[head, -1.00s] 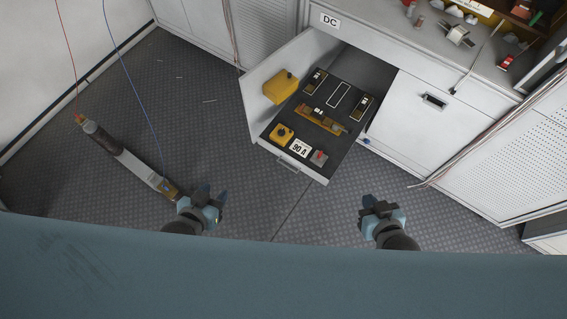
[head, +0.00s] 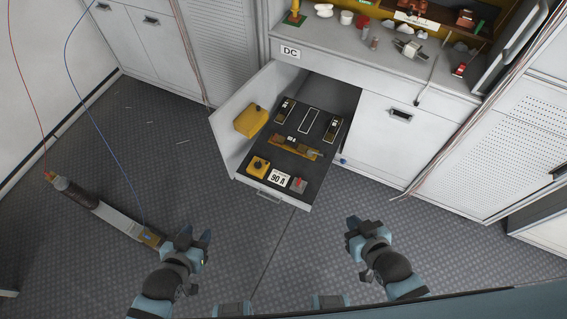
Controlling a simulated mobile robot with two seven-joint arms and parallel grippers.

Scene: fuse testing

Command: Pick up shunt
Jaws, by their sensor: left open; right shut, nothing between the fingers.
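An open drawer (head: 226,154) under the DC label holds a dark panel (head: 262,182). A brass-coloured bar (head: 296,148), which looks like the shunt, lies across the middle of the panel. My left gripper (head: 194,239) is open and empty above the floor, in front and to the left of the drawer. My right gripper (head: 360,230) is shut and empty, in front and to the right of the drawer. Both grippers are well apart from the bar.
Yellow boxes (head: 251,121), a 90 A label (head: 279,179) and a red-topped switch (head: 299,184) are in the drawer. A long device (head: 119,220) with red and blue wires lies on the floor near my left gripper. The counter (head: 345,53) holds small items.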

